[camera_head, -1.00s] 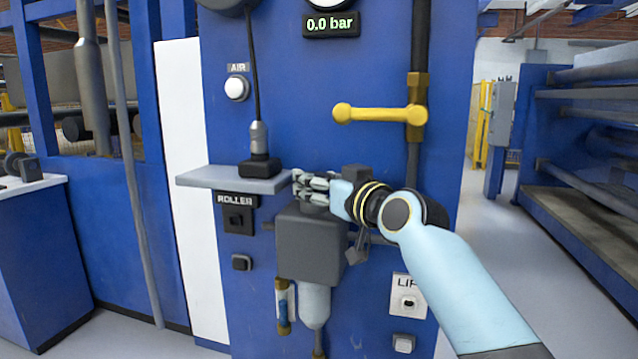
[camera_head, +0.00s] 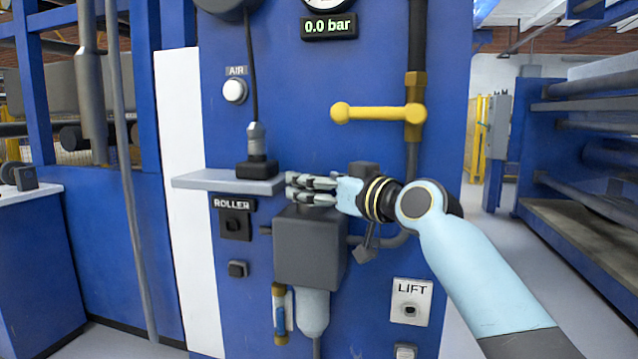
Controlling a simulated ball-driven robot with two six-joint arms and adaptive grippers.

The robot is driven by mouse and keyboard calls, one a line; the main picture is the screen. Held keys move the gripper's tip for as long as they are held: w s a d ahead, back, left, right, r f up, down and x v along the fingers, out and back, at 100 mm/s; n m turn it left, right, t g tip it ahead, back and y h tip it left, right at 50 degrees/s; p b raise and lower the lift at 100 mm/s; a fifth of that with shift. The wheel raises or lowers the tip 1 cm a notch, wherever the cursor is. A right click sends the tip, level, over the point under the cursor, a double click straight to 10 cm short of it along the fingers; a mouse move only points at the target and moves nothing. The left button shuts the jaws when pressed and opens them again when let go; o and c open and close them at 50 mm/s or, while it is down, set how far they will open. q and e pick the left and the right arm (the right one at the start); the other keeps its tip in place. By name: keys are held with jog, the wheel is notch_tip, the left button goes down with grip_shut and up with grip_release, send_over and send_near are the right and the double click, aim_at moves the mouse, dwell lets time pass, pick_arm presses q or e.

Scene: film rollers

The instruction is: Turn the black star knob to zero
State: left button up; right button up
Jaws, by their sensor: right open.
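My right gripper (camera_head: 292,187) reaches in from the right, its fingers pointing left just above the dark grey regulator box (camera_head: 308,247) on the blue panel. Its fingers are apart, one above the other, near the right end of the small grey shelf. I cannot make out the black star knob clearly; the gripper and wrist cover the area above the box. The pressure display (camera_head: 329,27) above reads 0.0 bar. My left gripper is not in view.
A yellow lever valve (camera_head: 378,112) sits above my right wrist. The grey shelf (camera_head: 215,181) holds a black plug-like fitting (camera_head: 257,167). ROLLER (camera_head: 235,222), AIR (camera_head: 234,91) and LIFT (camera_head: 410,303) controls are on the panel. A clear bowl (camera_head: 312,312) hangs below the box.

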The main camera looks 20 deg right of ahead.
jog(key=v, duration=1.2)
jog(key=s+d+f+m+g+h+p, duration=0.1)
jog(key=d+f+m+g+h, duration=0.1)
jog(key=f, duration=1)
jog(key=s+d+f+m+g+h+p, duration=0.1)
jog(key=s+d+f+g+h, duration=0.1)
jog(key=f, duration=0.9)
jog(key=s+d+f+m+g+h, duration=0.1)
jog(key=s+d+f+g, duration=0.1)
jog(key=s+f, duration=0.5)
jog(key=s+d+f+m+g, duration=0.1)
jog(key=s+f+g, duration=0.15)
jog(key=f, duration=0.85)
jog(key=s+f+g+h+p, duration=0.1)
jog(key=s+f+g, duration=0.2)
jog(key=s+f, duration=1.25)
jog(key=s+f+g, duration=0.2)
jog(key=s+f, duration=0.1)
jog(key=s, duration=1)
jog(key=s+f+n+g+h, duration=0.1)
jog(key=s+f+g, duration=0.2)
jog(key=s, duration=1)
jog(key=shift+s+f, duration=0.25)
